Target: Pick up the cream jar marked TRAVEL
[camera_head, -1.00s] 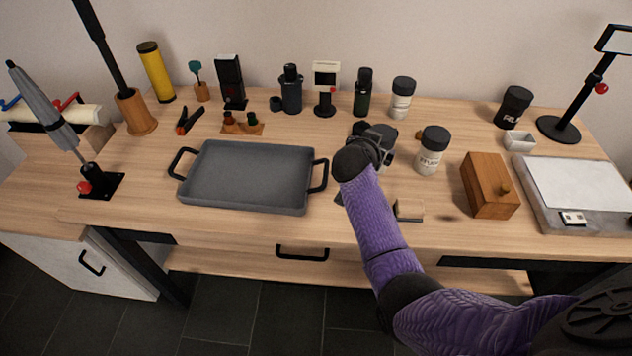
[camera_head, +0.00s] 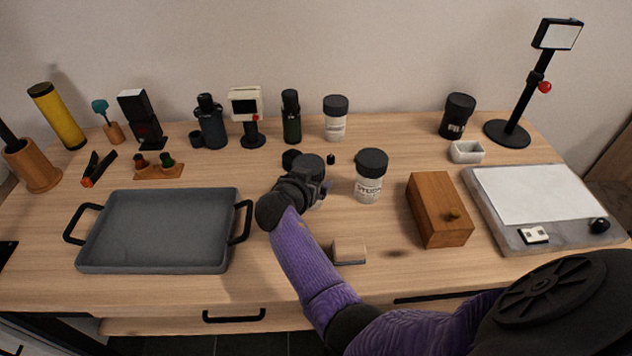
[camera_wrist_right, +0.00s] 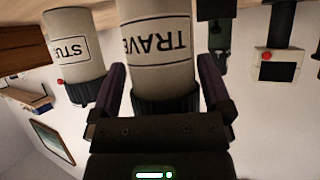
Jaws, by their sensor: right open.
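The cream jar marked TRAVEL (camera_wrist_right: 158,45) shows upside down in the right wrist view, with its dark lid toward my palm. My right gripper (camera_wrist_right: 160,82) is open, with one finger on each side of the jar; I cannot tell whether either touches it. In the head view the jar's black lid (camera_head: 313,164) shows just behind my right gripper (camera_head: 303,187), which hides most of the body. The jar stands upright on the table. My left gripper is not in view.
A similar cream jar marked STUDIO (camera_head: 369,190) stands close to the right. Another pale jar (camera_head: 335,128) stands behind. A wooden box (camera_head: 438,210) is farther right, a grey tray (camera_head: 160,230) to the left, and a small wooden block (camera_head: 349,250) in front.

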